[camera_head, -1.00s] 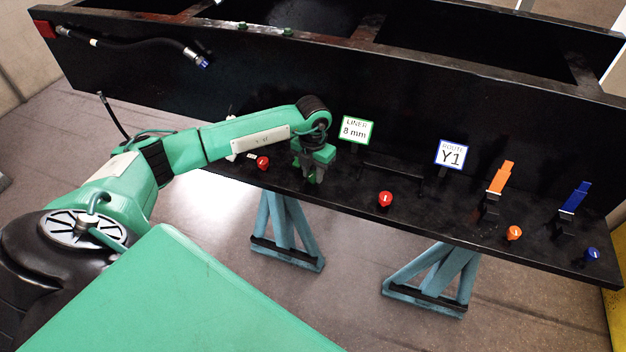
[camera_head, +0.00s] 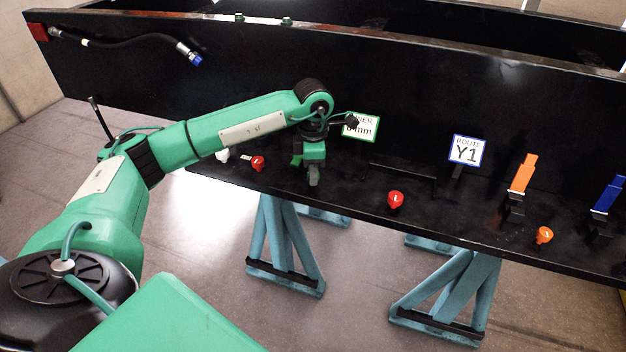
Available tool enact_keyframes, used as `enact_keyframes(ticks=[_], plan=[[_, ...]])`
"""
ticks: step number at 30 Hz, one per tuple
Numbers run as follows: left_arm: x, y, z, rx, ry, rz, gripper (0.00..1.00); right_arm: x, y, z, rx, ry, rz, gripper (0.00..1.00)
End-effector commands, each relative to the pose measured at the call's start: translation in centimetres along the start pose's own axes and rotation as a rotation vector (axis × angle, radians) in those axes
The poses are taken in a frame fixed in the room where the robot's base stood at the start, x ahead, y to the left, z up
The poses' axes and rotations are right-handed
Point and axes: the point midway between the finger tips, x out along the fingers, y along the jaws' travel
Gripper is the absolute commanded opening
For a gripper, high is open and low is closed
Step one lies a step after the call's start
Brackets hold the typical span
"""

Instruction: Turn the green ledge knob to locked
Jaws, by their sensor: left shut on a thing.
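My left gripper (camera_head: 313,177) points down at the black ledge (camera_head: 348,193), below the white LINER 8 mm card. It is shut, with its fingers at the spot between two red knobs. The green ledge knob is hidden behind the fingers, so its pointer cannot be read. A dark part of my wrist covers some of the card's lettering. My right gripper is not in view.
Red knobs (camera_head: 258,163) and (camera_head: 396,199) flank the gripper, and an orange knob (camera_head: 543,235) is further right. The LINER card (camera_head: 371,133) and Y1 card (camera_head: 466,150) stand behind. A black hose (camera_head: 130,42) hangs on the panel.

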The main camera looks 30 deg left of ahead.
Motion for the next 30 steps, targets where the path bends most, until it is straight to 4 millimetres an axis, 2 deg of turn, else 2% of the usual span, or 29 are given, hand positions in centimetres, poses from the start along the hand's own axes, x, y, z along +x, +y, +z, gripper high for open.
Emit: enact_keyframes(ticks=[1,10,30], plan=[[0.2,0.1,0.1,0.035,-0.004,0.004,0.06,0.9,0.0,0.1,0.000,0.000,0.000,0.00],[0.0,0.1,0.1,0.206,-0.004,0.004,0.06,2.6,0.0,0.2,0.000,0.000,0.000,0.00],[-0.2,0.1,0.0,0.277,-0.003,0.004,0.06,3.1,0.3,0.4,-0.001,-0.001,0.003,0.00]])
